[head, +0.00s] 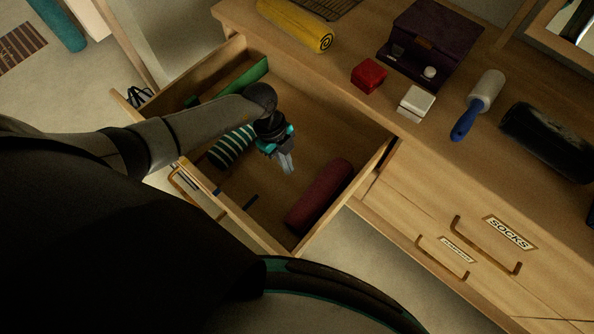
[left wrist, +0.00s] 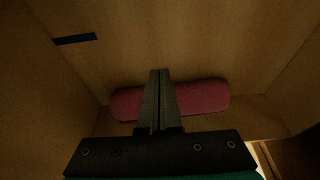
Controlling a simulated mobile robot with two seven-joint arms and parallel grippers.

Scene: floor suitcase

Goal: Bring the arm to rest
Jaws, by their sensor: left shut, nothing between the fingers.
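My left gripper (head: 287,163) is shut and empty, inside or just above the open drawer (head: 352,168). In the left wrist view its closed fingers (left wrist: 158,100) point down in front of a dark red roll (left wrist: 205,96). In the head view the red roll (head: 320,196) lies at the drawer's right end, apart from the fingers. A striped green roll (head: 232,147) and a green item (head: 240,80) lie on the left side of the drawer, partly behind my arm. My right gripper is not in view.
The dresser top holds a yellow roll (head: 296,26), a red box (head: 369,75), a white box (head: 416,104), a dark purple box (head: 431,42), a lint roller (head: 477,104) and a black roll (head: 548,141). A closed drawer labelled socks (head: 509,233) is at right. The drawer walls surround my gripper.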

